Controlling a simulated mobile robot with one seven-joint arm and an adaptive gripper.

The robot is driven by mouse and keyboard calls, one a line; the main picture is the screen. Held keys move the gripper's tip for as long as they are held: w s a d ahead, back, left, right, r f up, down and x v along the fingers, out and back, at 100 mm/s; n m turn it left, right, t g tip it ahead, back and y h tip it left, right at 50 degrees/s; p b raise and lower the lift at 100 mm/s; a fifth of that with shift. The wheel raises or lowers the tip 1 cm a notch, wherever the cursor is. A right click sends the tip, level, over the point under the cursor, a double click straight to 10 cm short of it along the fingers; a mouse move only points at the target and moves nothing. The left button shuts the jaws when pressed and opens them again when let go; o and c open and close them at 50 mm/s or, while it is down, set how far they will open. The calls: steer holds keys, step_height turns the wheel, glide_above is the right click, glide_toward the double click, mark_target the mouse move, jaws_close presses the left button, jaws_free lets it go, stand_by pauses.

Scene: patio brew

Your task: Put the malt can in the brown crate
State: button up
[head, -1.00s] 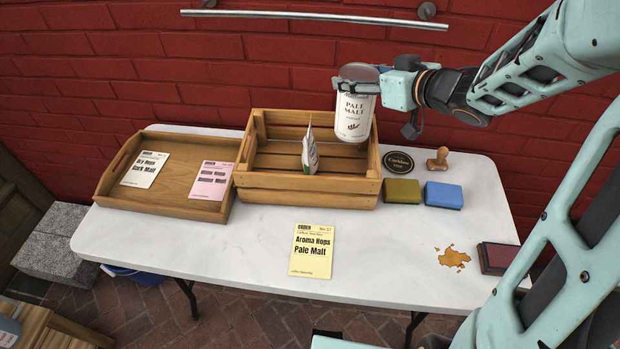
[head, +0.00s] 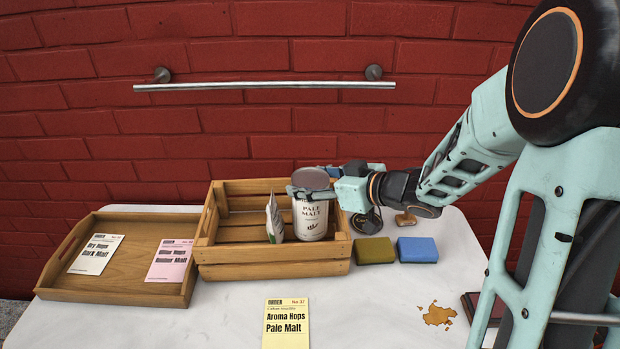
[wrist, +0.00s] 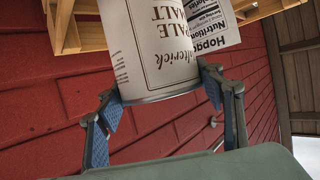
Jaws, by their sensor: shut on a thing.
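The malt can (head: 310,219), white with a "Pale Malt" label and a grey lid, is upright inside the right part of the brown crate (head: 262,271). Its lower part is hidden behind the crate's front slats, so I cannot tell whether it touches the floor. My gripper (head: 312,190) is shut around the can near its top, coming from the right. In the wrist view the can (wrist: 160,45) sits between the two fingers (wrist: 165,100). A hops packet (head: 274,218) stands in the crate just left of the can; its printed side shows in the wrist view (wrist: 207,22).
A wooden tray (head: 120,283) with two order cards is left of the crate. A yellow order card (head: 286,323) lies in front. Green (head: 375,250) and blue (head: 417,249) sponges, a stamp (head: 405,219) and a brown stain (head: 438,314) are to the right. A metal rail (head: 265,86) crosses the wall.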

steer(key=shift+f+b, duration=0.45)
steer(key=shift+f, duration=1.1)
steer(key=o, duration=2.1)
steer(key=shift+s+f, duration=0.1)
steer(key=shift+f, duration=0.1)
steer(key=shift+c, duration=0.2)
steer(key=p+v, duration=0.2)
steer(key=v, duration=1)
steer(key=shift+r, duration=0.2)
